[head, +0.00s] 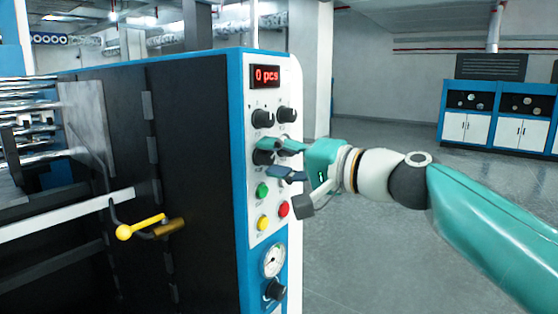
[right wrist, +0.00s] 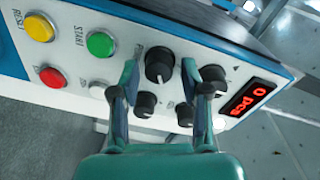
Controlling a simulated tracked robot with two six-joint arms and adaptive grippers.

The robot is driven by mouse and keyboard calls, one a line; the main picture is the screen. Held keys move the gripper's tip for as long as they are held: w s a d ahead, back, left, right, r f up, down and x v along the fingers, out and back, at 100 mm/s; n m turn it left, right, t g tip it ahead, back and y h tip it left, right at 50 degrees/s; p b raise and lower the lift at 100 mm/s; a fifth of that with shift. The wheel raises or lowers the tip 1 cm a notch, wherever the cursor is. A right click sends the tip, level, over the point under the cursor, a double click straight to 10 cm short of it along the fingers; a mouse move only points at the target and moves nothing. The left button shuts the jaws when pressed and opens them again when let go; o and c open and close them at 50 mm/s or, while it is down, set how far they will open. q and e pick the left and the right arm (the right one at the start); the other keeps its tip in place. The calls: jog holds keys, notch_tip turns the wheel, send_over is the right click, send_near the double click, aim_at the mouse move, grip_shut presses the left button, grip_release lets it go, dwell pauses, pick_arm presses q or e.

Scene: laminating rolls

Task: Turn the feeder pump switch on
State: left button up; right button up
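The control panel (head: 252,100) of the blue and black machine carries several black knobs. My right gripper (head: 275,157) is at the panel with its two fingers apart. In the right wrist view, the fingertips of this gripper (right wrist: 160,74) stand on either side of a large black knob (right wrist: 159,65), which also shows in the head view (head: 262,157). I cannot tell whether the fingers touch it. Other black knobs (right wrist: 145,104) (right wrist: 185,114) (right wrist: 213,76) sit close by. The knob labels are too small to read, so I cannot tell which is the feeder pump switch. My left gripper is out of view.
A red display (head: 265,76) reads "0 pcs". Below the gripper are green (head: 262,190), red (head: 283,209) and yellow (head: 262,223) buttons, then a gauge (head: 272,260) and another knob (head: 275,289). A yellow-ended handle (head: 125,232) sticks out at left. Floor at right is clear.

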jog(key=shift+s, duration=0.1)
jog(key=v, duration=1.2)
